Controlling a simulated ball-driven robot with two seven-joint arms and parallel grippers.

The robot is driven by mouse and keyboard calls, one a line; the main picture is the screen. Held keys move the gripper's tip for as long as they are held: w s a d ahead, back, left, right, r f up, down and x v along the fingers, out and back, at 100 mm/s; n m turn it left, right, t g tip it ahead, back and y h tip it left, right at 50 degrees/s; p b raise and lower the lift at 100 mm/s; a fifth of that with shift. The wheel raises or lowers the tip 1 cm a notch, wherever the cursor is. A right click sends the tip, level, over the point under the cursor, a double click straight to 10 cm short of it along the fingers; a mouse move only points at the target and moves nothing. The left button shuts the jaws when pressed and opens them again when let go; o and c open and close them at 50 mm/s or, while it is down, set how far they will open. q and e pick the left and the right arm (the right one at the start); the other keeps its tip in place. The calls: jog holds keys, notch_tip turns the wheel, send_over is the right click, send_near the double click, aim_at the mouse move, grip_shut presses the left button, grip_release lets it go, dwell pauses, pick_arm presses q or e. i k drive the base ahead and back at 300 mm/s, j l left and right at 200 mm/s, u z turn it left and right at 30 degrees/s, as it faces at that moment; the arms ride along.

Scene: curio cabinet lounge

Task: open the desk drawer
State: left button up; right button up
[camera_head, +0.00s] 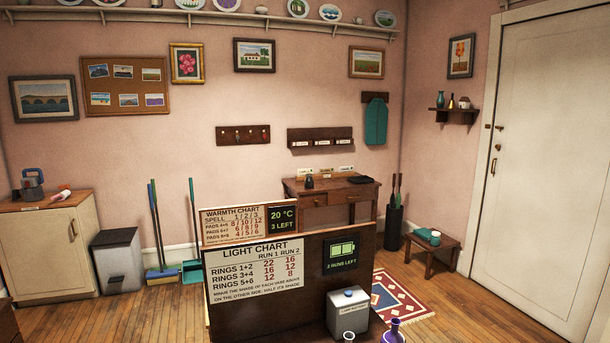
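A brown wooden desk (345,188) stands against the back wall, right of the middle of the room. Its front shows a left drawer (313,200) and a right drawer (357,197), each with a small knob; both look shut. A small dark bottle (309,182) and a dark flat item (361,180) are on the desk top. The desk's lower part is hidden behind the chart boards. Neither of my grippers is in view.
The light chart board (300,310) and warmth chart board (228,232) stand between me and the desk. A grey box (347,310) and purple flask (393,331) are in front. Right of the desk are an umbrella stand (394,225), low bench (432,250) and rug (405,300).

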aim_at(366, 193)
jog(key=i+l+z, duration=0.25)
jog(key=l+z, duration=0.2)
jog(key=i+l+z, duration=0.25)
jog(key=z, duration=0.15)
jog(key=i+l+z, duration=0.15)
jog(key=i+z, duration=0.3)
jog(key=i+l+z, duration=0.3)
jog(key=i, duration=0.15)
jog(key=i+z, duration=0.35)
jog(key=i+u, duration=0.5)
jog(key=i+l+u, duration=0.15)
jog(key=i+u, duration=0.35)
jog(key=i+j+u, duration=0.15)
jog(key=i+u, duration=0.3)
jog(key=i+j+u, duration=0.1)
jog(key=i+u, duration=0.2)
jog(key=u, duration=0.2)
jog(key=i+l+u, duration=0.15)
jog(key=i+u, duration=0.3)
jog(key=i+j+u, duration=0.1)
jog(key=i, duration=0.8)
jog(key=i+j+u, duration=0.15)
jog(key=i, duration=0.75)
jog(key=i+j+z, duration=0.2)
jog(key=i, duration=0.2)
jog(key=i+j+z, duration=0.2)
jog(key=i, duration=0.2)
jog(key=i+l, duration=0.15)
